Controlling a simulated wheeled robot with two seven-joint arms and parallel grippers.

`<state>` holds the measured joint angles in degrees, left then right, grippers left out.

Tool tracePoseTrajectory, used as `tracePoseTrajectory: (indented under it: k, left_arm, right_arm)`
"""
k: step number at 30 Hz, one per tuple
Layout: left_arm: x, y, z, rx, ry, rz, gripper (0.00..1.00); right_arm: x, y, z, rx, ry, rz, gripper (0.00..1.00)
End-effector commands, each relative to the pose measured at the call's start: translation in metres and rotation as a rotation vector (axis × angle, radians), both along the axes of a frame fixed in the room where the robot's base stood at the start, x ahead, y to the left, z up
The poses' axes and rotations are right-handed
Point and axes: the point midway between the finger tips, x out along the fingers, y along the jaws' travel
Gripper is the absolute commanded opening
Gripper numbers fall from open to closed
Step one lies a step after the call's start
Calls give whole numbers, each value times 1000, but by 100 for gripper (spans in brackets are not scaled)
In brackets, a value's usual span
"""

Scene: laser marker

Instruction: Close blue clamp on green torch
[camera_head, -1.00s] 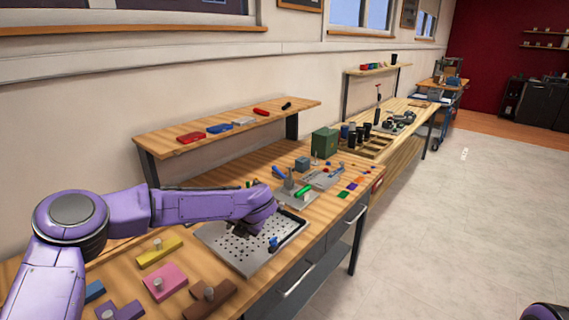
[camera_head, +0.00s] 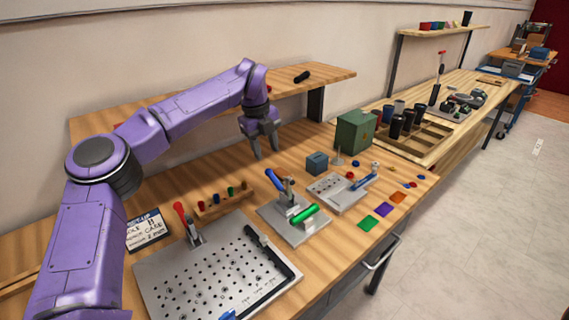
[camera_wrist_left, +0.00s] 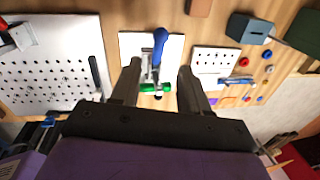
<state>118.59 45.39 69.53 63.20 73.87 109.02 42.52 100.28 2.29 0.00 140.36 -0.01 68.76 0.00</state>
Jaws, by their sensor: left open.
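The blue clamp (camera_head: 274,181) stands on a small grey plate with its blue handle raised and tilted to the left. The green torch (camera_head: 304,214) lies on a block on the same plate, just in front of the clamp. My left gripper (camera_head: 261,148) is open and empty, pointing down above the bench behind the clamp. In the left wrist view the blue handle (camera_wrist_left: 159,42) and the green torch (camera_wrist_left: 154,87) show between the two open fingers (camera_wrist_left: 158,80). My right gripper is not in view.
A large perforated plate (camera_head: 190,285) with a red-handled clamp (camera_head: 181,213) lies to the left. A smaller perforated plate (camera_head: 340,199) with a blue handle, a blue box (camera_head: 316,163) and a green box (camera_head: 355,131) stand to the right. A shelf (camera_head: 330,77) runs behind.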

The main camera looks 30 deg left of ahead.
Motion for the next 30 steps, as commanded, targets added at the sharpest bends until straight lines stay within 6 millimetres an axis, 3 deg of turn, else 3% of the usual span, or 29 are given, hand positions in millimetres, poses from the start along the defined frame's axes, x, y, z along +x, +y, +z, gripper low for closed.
tracePoseTrajectory:
  k: [5, 13, 18, 28, 29, 30]
  left_arm:
    - [0, 0, -10, -14, 1, 12, 45]
    - [9, -4, -69, -13, 4, 13, 45]
    - [13, -6, -94, -13, 1, 12, 45]
    - [14, -7, -102, -12, -1, 12, 45]
    - [14, -7, -102, -12, -1, 12, 39]
    - [14, -7, -102, -12, -1, 12, 26]
  right_arm:
    - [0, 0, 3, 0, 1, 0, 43]
    - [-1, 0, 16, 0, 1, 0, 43]
    - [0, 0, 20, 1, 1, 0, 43]
    - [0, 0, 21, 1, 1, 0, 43]
    - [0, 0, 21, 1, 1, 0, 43]
    - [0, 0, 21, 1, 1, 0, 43]
